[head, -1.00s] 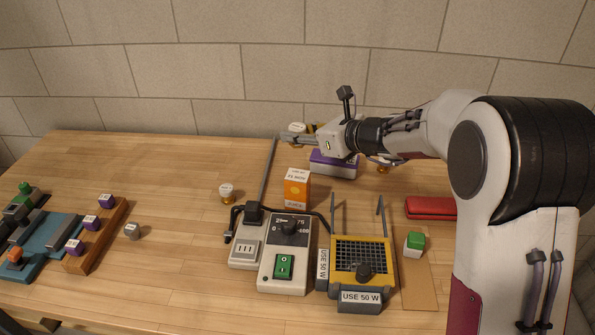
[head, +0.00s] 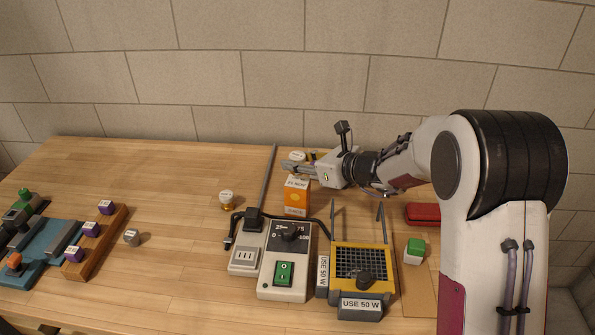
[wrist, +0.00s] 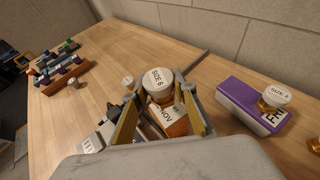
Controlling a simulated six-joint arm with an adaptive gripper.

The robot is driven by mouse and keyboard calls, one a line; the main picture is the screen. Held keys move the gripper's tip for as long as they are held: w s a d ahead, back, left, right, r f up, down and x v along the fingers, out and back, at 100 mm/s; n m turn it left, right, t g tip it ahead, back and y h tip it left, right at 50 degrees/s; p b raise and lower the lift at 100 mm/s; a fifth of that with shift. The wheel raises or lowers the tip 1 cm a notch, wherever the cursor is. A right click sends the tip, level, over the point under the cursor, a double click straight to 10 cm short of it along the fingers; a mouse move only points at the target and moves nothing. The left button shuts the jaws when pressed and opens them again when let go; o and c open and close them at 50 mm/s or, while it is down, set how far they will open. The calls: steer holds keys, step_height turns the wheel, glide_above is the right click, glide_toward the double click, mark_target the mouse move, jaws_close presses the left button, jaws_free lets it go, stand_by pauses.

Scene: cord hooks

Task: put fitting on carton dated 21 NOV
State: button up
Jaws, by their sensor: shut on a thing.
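My gripper (head: 299,167) is shut on a fitting (head: 297,156) with a round white cap. In the wrist view the cap of this fitting (wrist: 157,80) reads SIZE 6, between the fingers (wrist: 163,108). The orange carton (head: 296,197) with a white label top stands upright right below the gripper in the head view. The carton also shows between the fingers in the wrist view (wrist: 176,128), where NOV is legible; the day number is hard to read. I cannot tell whether the fitting touches the carton.
A purple carton (wrist: 242,103) bears a fitting marked SIZE 2 (wrist: 277,94). Another white-capped fitting (head: 227,199) stands left of the orange carton. A grey control box (head: 285,262) with a cable and a yellow grid-topped device (head: 362,263) are in front.

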mark_target(301, 173)
steer(key=shift+f, duration=1.65)
steer(key=shift+f, duration=0.15)
steer(key=o, duration=1.1)
steer(key=shift+o, duration=0.2)
steer(key=shift+s+d+r, duration=0.3)
steer(key=shift+d+r, duration=0.1)
steer(key=shift+d, duration=0.05)
steer(key=v, duration=1)
steer(key=shift+s+d+r, duration=0.15)
steer(key=shift+s+d, duration=0.1)
steer(key=shift+s, duration=0.05)
